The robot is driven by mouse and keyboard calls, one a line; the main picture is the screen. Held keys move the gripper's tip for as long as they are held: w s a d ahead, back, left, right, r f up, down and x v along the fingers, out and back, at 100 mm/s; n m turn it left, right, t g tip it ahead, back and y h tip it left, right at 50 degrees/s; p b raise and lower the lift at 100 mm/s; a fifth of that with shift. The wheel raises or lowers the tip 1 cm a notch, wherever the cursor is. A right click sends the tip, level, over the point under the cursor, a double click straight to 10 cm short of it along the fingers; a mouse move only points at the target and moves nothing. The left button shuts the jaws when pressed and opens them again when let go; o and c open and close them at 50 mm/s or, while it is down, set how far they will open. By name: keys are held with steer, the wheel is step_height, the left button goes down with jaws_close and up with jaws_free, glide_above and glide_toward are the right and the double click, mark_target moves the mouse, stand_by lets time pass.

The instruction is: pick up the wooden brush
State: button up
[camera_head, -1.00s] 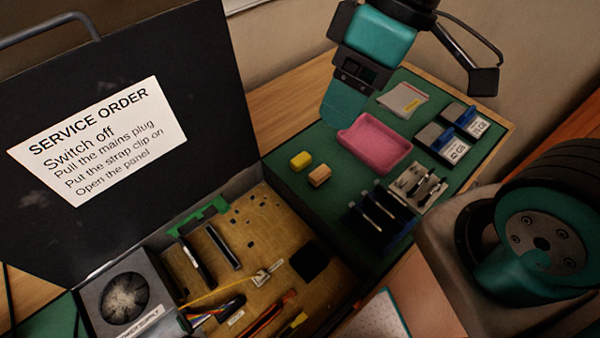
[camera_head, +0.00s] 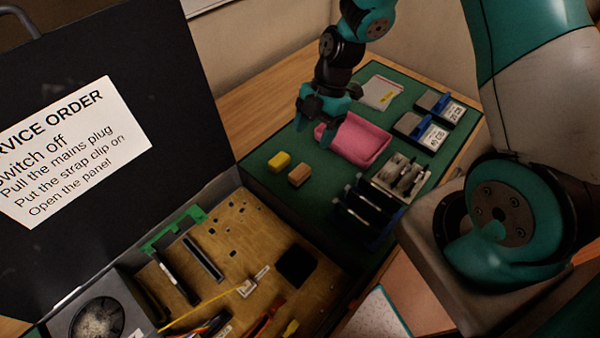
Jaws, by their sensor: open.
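A small tan wooden block (camera_head: 299,174), which looks like the wooden brush, lies on the green mat (camera_head: 258,187), right of a yellow block (camera_head: 279,161). Its bristles cannot be made out. My gripper (camera_head: 318,128) is open and points down over the left end of the pink tray (camera_head: 358,141). It is behind and above the tan block, apart from it, with nothing seen between its fingers. The fingers hide part of the tray's left end.
An open case with a board (camera_head: 238,246) and a fan is at front left, its dark lid standing behind. Blue-and-white boxes (camera_head: 433,134), a tool holder (camera_head: 402,176) and a dark rack (camera_head: 365,208) stand right of the block. The mat left of the blocks is clear.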

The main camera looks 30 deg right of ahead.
mark_target(300, 170)
steer(key=p+x, duration=0.1)
steer(key=x, duration=0.5)
steer(key=shift+a+f, duration=0.1)
steer(key=shift+f, duration=0.05)
steer(key=p+x, duration=0.2)
steer(key=x, duration=0.2)
steer(key=shift+s, duration=0.15)
steer(key=shift+a+f, duration=0.25)
steer(key=shift+f, duration=0.3)
steer(key=c, duration=1)
steer(key=shift+r, duration=0.1)
step_height(300, 170, up, 20)
steer(key=b, duration=0.2)
steer(key=shift+b, duration=0.4)
